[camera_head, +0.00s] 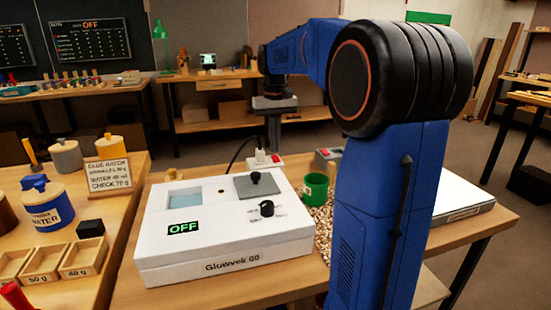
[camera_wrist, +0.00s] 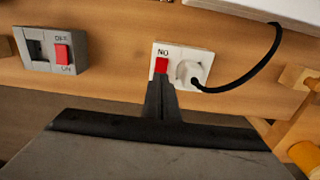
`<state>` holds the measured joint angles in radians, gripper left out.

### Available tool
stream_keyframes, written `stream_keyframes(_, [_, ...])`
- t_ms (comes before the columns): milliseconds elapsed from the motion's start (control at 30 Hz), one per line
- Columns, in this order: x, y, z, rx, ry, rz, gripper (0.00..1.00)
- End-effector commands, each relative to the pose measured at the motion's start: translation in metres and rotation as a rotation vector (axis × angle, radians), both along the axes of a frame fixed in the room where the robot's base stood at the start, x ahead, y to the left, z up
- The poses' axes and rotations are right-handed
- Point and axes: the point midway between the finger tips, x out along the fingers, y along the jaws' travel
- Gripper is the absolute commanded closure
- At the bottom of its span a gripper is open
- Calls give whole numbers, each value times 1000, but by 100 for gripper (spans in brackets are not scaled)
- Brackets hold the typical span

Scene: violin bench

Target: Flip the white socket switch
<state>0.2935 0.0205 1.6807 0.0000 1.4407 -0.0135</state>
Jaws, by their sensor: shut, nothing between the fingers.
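The white socket (camera_wrist: 207,58) is a plate with a red rocker switch (camera_wrist: 162,65) and a plug with a black cable in it. Lettering that looks like "NO" shows beside the switch. In the head view the socket (camera_head: 258,164) lies on the bench behind the white box, its red switch at the right end. My gripper (camera_wrist: 161,78) is shut and empty, with its narrow fingertips at the red switch's lower edge in the wrist view. I cannot tell whether they touch it. In the head view my gripper (camera_head: 274,142) points down just above the socket.
A grey switch box (camera_wrist: 40,62) with another red rocker sits left of the socket in the wrist view. The white Glowvek box (camera_head: 220,235) shows "OFF" in the head view. A black cable (camera_wrist: 270,57) runs from the plug. A green cup (camera_head: 315,188) stands nearby.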

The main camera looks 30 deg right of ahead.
Motion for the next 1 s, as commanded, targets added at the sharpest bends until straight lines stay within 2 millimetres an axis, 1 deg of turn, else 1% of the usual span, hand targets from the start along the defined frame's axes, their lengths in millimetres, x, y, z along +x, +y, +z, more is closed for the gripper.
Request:
stream_keyframes(700, [0, 0, 46, 0, -1, 0, 100])
stream_keyframes(833, [0, 0, 50, 0, -1, 0, 100])
stream_keyframes(1000, [0, 0, 51, 0, 0, 0, 100])
